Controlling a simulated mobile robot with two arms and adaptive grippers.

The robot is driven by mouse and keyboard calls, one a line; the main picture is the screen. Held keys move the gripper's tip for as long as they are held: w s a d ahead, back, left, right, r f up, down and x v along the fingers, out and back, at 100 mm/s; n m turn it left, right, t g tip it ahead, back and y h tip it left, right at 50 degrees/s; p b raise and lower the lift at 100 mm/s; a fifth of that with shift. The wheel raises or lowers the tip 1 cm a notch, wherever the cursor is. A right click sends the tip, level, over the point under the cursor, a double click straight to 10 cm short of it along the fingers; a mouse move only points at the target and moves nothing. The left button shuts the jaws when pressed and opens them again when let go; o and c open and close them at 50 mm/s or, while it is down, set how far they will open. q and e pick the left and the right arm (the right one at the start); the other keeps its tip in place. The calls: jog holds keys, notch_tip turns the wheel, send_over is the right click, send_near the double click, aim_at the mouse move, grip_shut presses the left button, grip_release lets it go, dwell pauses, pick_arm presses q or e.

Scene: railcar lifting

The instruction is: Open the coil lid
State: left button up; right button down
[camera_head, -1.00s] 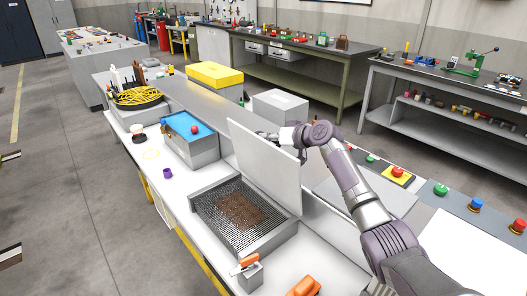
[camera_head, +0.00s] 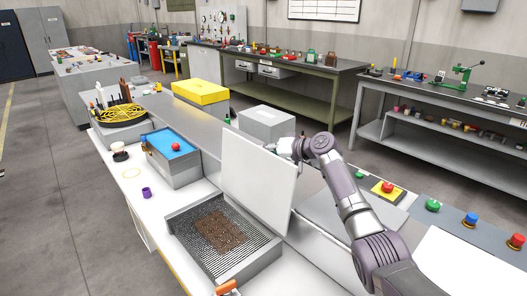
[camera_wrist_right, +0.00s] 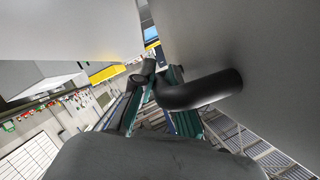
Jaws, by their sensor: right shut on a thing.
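The coil lid (camera_head: 258,180) is a pale flat panel standing steeply upright at the back edge of a shallow grey box (camera_head: 258,272). The box is open on top and shows a dark mesh with a brown patch (camera_head: 220,232). My right gripper (camera_head: 287,147) is at the lid's far side, near its upper right edge, partly hidden by it. In the right wrist view my right gripper (camera_wrist_right: 150,88) is shut on a dark curved handle (camera_wrist_right: 205,90) that joins the lid's face (camera_wrist_right: 245,60). My left gripper is not in view.
A blue-topped box (camera_head: 170,150) with a red button stands left of the lid. A grey box (camera_head: 266,122) and a yellow-topped box (camera_head: 200,92) stand behind. Coloured buttons (camera_head: 387,187) line the bench at right. A purple ring (camera_head: 146,193) lies on the bench.

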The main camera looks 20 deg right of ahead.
jog(key=c, duration=1.4)
grip_release()
jog(key=shift+a+f, duration=0.1)
jog(key=shift+c, duration=0.2)
jog(key=shift+r, duration=5)
